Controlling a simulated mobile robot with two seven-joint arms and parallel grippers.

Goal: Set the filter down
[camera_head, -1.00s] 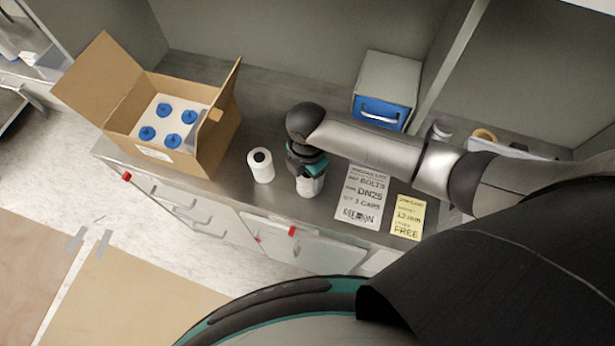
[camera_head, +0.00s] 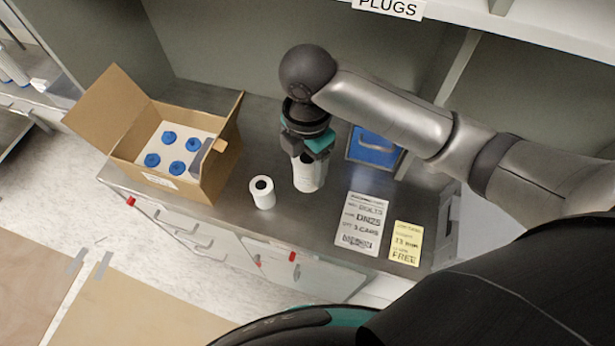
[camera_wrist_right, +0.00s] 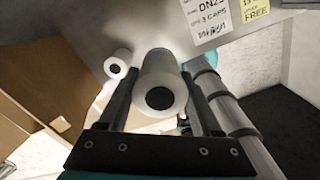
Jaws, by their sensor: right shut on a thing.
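A white cylindrical filter (camera_head: 308,176) with a dark round hole in its end is held by my right gripper (camera_head: 308,157). In the right wrist view the filter (camera_wrist_right: 160,72) sits between the two fingers of the gripper (camera_wrist_right: 158,100). It appears raised above the grey bench top (camera_head: 225,212). A second white filter (camera_head: 262,191) stands upright on the bench, left of the held one and apart from it. It also shows in the right wrist view (camera_wrist_right: 117,65). My left gripper is not in view.
An open cardboard box (camera_head: 219,165) with several blue-capped items (camera_head: 170,138) stands at the left. A blue-fronted drawer unit (camera_head: 372,149) is behind the gripper. A white label sheet (camera_head: 362,222) and a yellow note (camera_head: 406,242) lie at the right. A shelf (camera_head: 520,32) overhangs.

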